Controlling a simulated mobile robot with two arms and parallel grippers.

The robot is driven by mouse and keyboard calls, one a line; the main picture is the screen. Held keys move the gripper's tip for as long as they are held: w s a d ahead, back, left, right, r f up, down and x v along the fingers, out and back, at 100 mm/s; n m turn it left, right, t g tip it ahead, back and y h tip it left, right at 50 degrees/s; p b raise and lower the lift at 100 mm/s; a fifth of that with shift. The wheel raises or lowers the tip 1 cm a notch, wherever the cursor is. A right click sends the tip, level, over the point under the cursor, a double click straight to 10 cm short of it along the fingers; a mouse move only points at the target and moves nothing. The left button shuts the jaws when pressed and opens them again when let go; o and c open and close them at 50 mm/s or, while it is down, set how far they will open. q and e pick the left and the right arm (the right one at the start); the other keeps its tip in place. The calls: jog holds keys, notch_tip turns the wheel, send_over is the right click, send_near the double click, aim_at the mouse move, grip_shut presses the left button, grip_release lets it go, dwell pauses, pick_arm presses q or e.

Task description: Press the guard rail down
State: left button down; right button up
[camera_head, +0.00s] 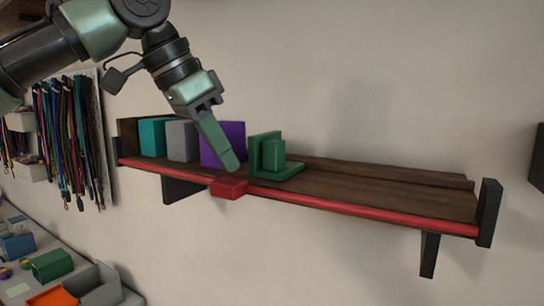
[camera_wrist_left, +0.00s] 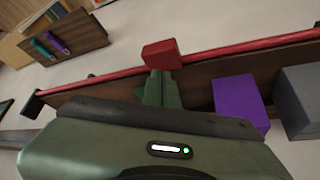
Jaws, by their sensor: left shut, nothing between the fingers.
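The guard rail (camera_head: 360,212) is a long red bar along the front edge of the brown shelf (camera_head: 400,196), at about the board's level in the head view. A red block (camera_head: 228,188) sits on the rail left of its middle. My left gripper (camera_head: 232,163) is shut and empty, pointing down with its tip just above the red block; whether it touches cannot be told. The wrist view shows the rail (camera_wrist_left: 100,79) and the red block (camera_wrist_left: 162,54) beyond my gripper body. My right gripper is not in view.
Teal (camera_head: 152,137), grey (camera_head: 182,140) and purple (camera_head: 222,143) blocks stand on the shelf's left part. A green bookend-like piece (camera_head: 272,158) stands close right of the gripper. The shelf's right half is clear. Hanging cords (camera_head: 72,140) and a table with boxes are at left.

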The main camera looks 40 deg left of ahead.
aim_at(225, 181)
pick_arm(q)
jog(key=shift+r+p, duration=0.4)
jog(key=shift+r, duration=3.5)
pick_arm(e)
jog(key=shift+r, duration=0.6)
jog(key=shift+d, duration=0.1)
